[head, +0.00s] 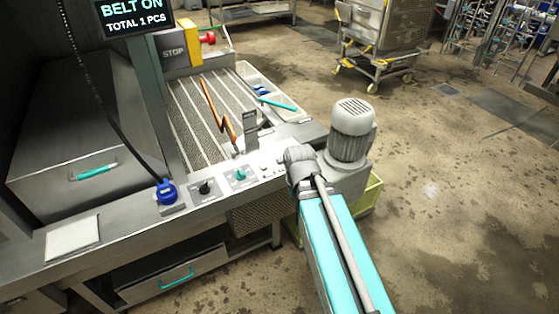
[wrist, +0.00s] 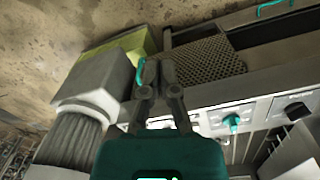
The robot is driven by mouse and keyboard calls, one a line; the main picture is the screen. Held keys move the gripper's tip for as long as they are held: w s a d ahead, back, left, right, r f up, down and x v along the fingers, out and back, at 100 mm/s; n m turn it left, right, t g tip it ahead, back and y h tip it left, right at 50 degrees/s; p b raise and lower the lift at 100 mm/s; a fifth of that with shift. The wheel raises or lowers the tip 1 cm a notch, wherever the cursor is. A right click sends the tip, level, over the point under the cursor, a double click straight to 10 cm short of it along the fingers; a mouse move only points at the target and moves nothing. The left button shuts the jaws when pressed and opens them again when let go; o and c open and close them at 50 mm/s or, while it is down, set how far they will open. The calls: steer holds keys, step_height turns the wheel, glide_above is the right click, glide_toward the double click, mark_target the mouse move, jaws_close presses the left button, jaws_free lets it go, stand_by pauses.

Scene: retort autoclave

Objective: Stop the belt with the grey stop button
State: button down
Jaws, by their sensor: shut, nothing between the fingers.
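The control panel (head: 222,184) carries a black knob (head: 205,188), a teal knob (head: 240,174) and a small pale grey button (head: 265,169) at its right end. In the wrist view the teal knob (wrist: 231,121) and black knob (wrist: 296,110) show on the right, and a pale round shape by my fingers may be the button, partly hidden. My gripper (wrist: 161,72) is shut and empty, its tips over the panel's front edge beside the motor housing. In the head view my arm's end is beside the panel's right end; the fingertips cannot be made out. The display (head: 134,19) reads BELT ON, TOTAL 1 PCS.
A ribbed grey motor (head: 351,130) stands right beside my arm's end, above a yellow-green crate (head: 370,192). A metal bracket (head: 250,128) rises behind the panel.

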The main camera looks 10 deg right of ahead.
steer(key=w+d+m+t+h, duration=0.15)
steer(key=w+h, duration=0.25)
steer(key=w, duration=1)
step_height(320, 180, up, 5)
steer(key=m+t+h+b, duration=0.1)
steer(key=t+h, duration=0.2)
steer(key=h, duration=0.1)
glide_above(279, 160)
steer(key=shift+s+f, duration=0.15)
steer(key=shift+f, duration=0.05)
steer(key=shift+f, duration=0.25)
step_height(279, 160, down, 8)
steer(key=b, duration=0.9)
steer(key=shift+f, duration=0.2)
steer(key=shift+f, duration=0.15)
steer(key=shift+f+b, duration=0.3)
steer(key=shift+b, duration=0.1)
